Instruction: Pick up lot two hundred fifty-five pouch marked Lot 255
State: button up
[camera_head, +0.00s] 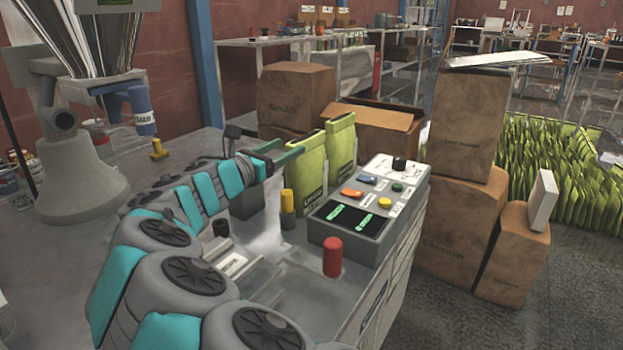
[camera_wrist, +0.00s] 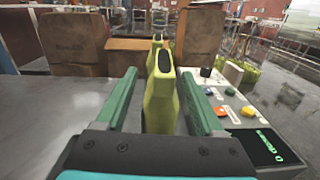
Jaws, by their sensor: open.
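Two yellow-green pouches stand upright on the metal worktop beside the control panel. The nearer pouch (camera_head: 306,174) has a dark label low on its front; the lettering is too small to read. The farther pouch (camera_head: 341,143) stands just behind it to the right. In the wrist view the nearer pouch (camera_wrist: 161,100) lies between the two green fingers of my gripper (camera_wrist: 160,95), with gaps on both sides. The farther pouch shows behind it (camera_wrist: 154,54). My gripper (camera_head: 290,154) is open at the nearer pouch's upper part. I cannot tell which pouch is Lot 255.
A control panel (camera_head: 365,208) with coloured buttons stands right of the pouches. A red knob (camera_head: 332,257) and a yellow-topped post (camera_head: 287,205) rise from the worktop nearby. Cardboard boxes (camera_head: 296,95) stand behind. A crowd of green pouches (camera_head: 565,170) fills the floor at right.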

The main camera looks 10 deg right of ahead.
aim_at(307, 141)
jog(key=shift+w+d+f, duration=0.25)
jog(key=shift+w+d, duration=0.1)
jog(key=shift+w, duration=0.05)
jog(key=x, duration=0.6)
jog(key=shift+d+f, duration=0.1)
jog(key=shift+d, duration=0.4)
grip_shut()
